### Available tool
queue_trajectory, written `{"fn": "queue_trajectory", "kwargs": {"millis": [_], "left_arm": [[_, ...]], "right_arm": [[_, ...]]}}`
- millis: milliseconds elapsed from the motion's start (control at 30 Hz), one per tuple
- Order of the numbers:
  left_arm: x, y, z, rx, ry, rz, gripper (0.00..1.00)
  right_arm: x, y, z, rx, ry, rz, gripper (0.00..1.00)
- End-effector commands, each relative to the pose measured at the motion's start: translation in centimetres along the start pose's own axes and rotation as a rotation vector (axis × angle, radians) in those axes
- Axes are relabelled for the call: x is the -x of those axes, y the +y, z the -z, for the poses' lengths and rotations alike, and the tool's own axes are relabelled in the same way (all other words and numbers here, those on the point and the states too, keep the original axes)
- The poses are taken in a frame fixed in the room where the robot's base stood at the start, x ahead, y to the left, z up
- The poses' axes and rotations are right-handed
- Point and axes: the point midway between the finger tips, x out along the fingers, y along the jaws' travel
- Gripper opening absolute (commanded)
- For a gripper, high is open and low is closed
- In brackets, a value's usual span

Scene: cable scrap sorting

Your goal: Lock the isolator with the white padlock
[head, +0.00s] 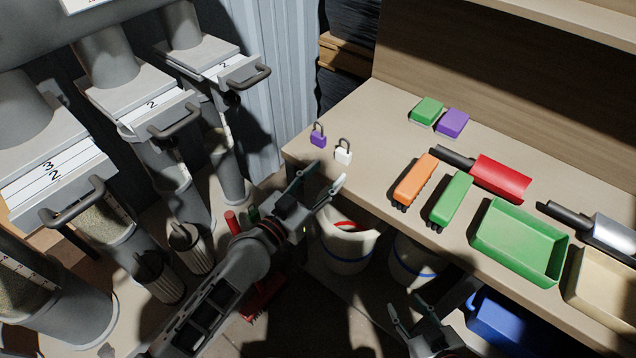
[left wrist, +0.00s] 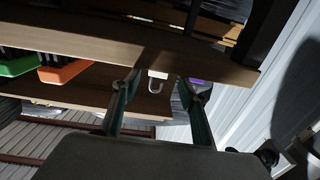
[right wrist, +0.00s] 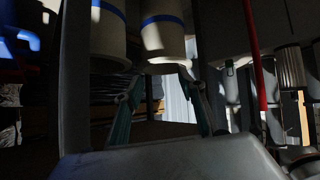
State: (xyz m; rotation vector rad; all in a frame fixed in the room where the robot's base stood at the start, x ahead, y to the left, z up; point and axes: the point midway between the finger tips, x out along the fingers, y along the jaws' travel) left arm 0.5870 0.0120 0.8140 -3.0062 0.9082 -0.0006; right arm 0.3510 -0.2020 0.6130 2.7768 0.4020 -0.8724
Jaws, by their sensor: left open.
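The white padlock (head: 343,157) stands upright near the left end of the bench top, its shackle up. A purple padlock (head: 318,140) stands just left of it. My left gripper (head: 324,178) is open and empty at the bench's front edge, just short of the white padlock. In the left wrist view the white padlock (left wrist: 157,75) appears between the open fingers (left wrist: 160,90), and the purple padlock (left wrist: 197,81) is partly behind one finger. My right gripper (head: 427,312) is open and empty, low in front of the bench. I cannot make out the isolator.
The bench (head: 378,125) holds an orange brush (head: 415,180), green brush (head: 451,198), red scoop (head: 502,178), metal scoop (head: 600,232) and green tray (head: 510,250). Pale buckets (head: 345,255) stand below. Grey tubes with handled slide gates (head: 160,110) stand at left.

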Motion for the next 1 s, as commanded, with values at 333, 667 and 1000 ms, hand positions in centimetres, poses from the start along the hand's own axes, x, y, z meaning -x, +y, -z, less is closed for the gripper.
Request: {"fn": "queue_trajectory", "kwargs": {"millis": [333,667,1000], "left_arm": [[-3.2,0.0,0.1,0.000,0.001,-0.001,0.43],[-5.8,0.1,0.0,0.001,0.001,-0.001,0.43],[-6.5,0.1,0.1,0.001,0.000,-0.001,0.43]], "right_arm": [[-0.3,0.3,-0.3,0.007,0.000,-0.005,0.40],[-0.5,0.4,-0.2,0.010,0.004,-0.008,0.40],[-0.5,0.6,0.0,0.013,0.008,-0.010,0.40]]}}
